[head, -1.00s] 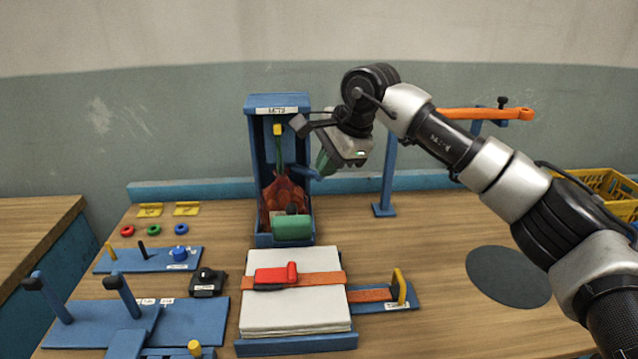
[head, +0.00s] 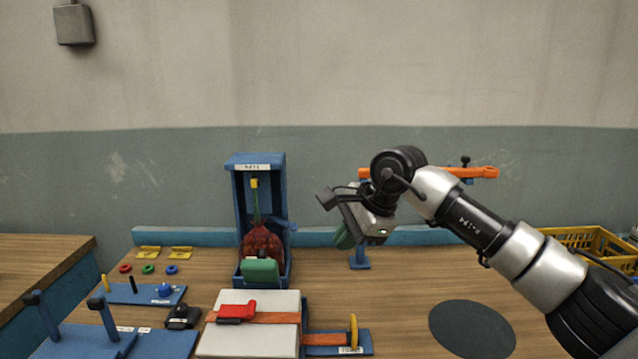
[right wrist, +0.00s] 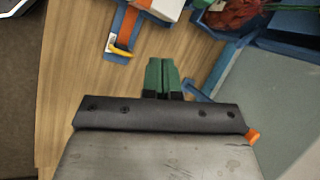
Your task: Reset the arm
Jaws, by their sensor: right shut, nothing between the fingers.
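My right gripper (head: 344,237) hangs in the air above the back of the table, to the right of the tall blue stand and in front of a blue post. Its green fingers (right wrist: 162,76) are pressed together with nothing between them, and bare wood shows around them in the right wrist view. My right arm comes in from the right edge. My left gripper is in neither view.
The tall blue stand (head: 241,205) holds a reddish-brown sack (head: 262,243) and a green block (head: 260,271). A white stack (head: 275,340) with an orange strap and red clip (head: 237,312) lies in front. A dark round mat (head: 472,329) and yellow crate (head: 575,239) are at right.

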